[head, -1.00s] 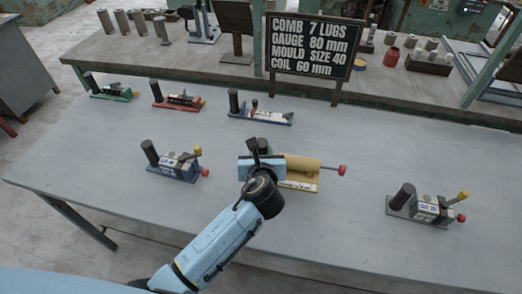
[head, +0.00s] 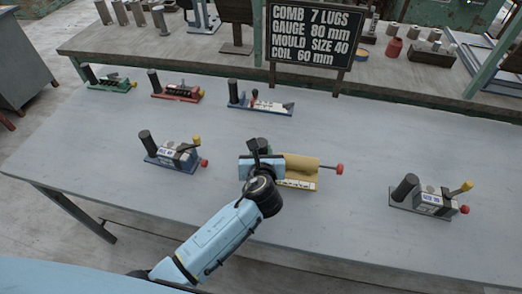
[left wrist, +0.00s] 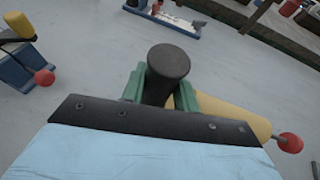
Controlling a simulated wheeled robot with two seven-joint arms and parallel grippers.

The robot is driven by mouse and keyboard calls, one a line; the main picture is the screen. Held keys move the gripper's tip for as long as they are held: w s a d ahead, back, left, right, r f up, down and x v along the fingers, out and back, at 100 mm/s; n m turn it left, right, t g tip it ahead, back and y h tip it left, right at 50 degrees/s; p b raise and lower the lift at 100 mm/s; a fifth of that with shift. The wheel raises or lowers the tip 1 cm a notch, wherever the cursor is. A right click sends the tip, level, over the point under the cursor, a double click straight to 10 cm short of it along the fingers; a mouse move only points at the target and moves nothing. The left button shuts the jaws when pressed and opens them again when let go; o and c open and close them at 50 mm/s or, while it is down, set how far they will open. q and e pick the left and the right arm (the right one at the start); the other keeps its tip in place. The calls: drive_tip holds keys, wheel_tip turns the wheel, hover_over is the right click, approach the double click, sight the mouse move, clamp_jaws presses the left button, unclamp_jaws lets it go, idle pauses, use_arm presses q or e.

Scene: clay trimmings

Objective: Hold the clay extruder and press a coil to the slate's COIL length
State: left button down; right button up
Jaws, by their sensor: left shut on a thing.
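The slate (head: 311,37) stands at the back and reads COIL 60 mm, with comb, gauge and mould size lines above. The clay extruder (head: 300,165) lies on the table in the middle, a tan barrel on a yellow base with a red knob at its right end. My left gripper (head: 259,150) is over the extruder's left end. In the left wrist view its green fingers (left wrist: 161,86) are shut on the extruder's upright black handle (left wrist: 168,64). The arm hides part of the extruder. No coil shows clearly. My right gripper is not in view.
A blue-based tool (head: 172,152) stands to the left and a grey one (head: 430,197) to the right. Green (head: 110,80), red (head: 177,90) and blue-and-white (head: 261,103) tools stand along the back. The table front is clear.

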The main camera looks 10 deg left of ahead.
use_arm(q)
drive_tip(key=shift+f+b, duration=0.6)
drive_tip(key=shift+f, duration=0.85)
drive_tip(key=shift+p, duration=0.45)
drive_tip(key=shift+s+f, duration=0.2)
drive_tip(key=shift+f, duration=0.35)
idle(1.9)
